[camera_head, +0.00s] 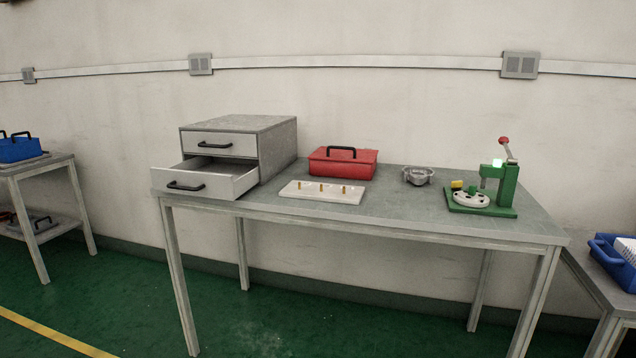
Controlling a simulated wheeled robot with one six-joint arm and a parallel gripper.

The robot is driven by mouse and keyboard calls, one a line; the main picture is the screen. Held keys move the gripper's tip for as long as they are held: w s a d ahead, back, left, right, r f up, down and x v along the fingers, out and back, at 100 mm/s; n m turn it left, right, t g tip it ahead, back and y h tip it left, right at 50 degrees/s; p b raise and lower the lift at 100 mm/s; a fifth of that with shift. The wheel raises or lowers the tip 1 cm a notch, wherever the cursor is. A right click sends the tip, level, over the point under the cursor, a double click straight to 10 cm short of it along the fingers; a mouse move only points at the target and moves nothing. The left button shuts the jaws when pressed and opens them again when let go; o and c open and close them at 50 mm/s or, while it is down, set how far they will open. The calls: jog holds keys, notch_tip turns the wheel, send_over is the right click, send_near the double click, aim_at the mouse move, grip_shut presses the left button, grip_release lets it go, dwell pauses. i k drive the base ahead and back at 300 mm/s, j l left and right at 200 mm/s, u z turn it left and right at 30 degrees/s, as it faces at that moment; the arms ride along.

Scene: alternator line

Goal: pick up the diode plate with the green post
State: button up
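I cannot make out a diode plate with a green post in this view. A white board (323,193) with a few small yellow-orange posts (321,188) lies near the front edge of the middle table. A green press (505,184) with a red-knobbed lever stands at the right of the table. My gripper is not in view.
A grey drawer cabinet (278,140) stands at the table's left, its lower drawer (245,182) pulled open. A red lidded box (343,163) and a grey metal housing (418,176) stand at the back. Blue bins (20,148) are on side tables. The tabletop's middle front (400,212) is clear.

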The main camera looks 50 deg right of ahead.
aim_at(471, 193)
jog(key=z, duration=2.5)
